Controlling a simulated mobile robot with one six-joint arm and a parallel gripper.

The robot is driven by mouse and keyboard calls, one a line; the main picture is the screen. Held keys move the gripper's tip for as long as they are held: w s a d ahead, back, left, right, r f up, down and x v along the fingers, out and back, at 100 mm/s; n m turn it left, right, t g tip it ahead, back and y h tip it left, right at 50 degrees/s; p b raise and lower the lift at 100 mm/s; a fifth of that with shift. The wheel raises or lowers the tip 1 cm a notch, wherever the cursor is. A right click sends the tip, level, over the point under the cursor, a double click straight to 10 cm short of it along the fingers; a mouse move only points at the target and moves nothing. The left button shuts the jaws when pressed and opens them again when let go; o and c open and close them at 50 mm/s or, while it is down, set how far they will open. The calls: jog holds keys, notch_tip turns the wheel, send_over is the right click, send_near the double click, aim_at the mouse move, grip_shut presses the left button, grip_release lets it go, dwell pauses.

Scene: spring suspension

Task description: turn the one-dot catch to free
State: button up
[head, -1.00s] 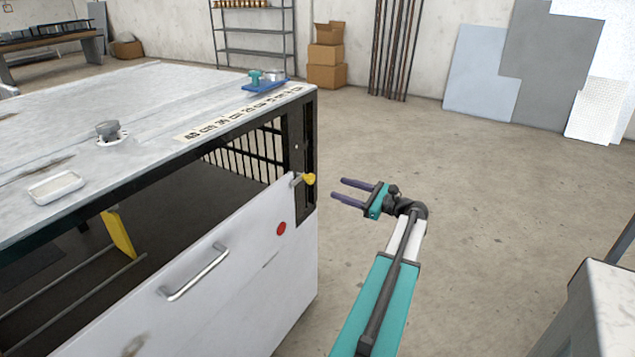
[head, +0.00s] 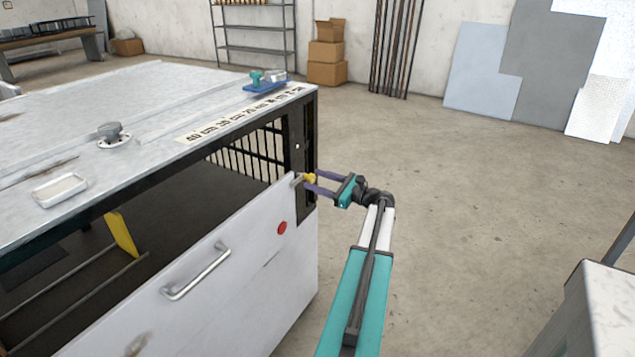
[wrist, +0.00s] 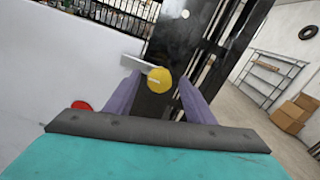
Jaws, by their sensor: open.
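The catch has a yellow knob (head: 310,179) and a short metal bar at the top right corner of the white front panel (head: 215,265), by the black frame post. In the wrist view the yellow knob (wrist: 159,80) sits between the two purple fingers, with its grey bar (wrist: 136,63) pointing left. My gripper (head: 313,182) is open, with one finger on each side of the knob. I cannot tell whether the fingers touch it. The wrist view also shows my gripper (wrist: 158,95).
A red round spot (head: 282,228) and a bar handle (head: 196,272) are on the panel. The black frame post (head: 301,150) stands right behind the catch. A blue tray (head: 265,86) sits on the bench top.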

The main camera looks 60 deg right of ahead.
grip_shut()
jog(key=shift+a, duration=0.35)
jog(key=shift+d+f, duration=0.1)
jog(key=shift+d, duration=0.15)
jog(key=shift+w+a, duration=0.1)
jog(key=shift+w, duration=0.05)
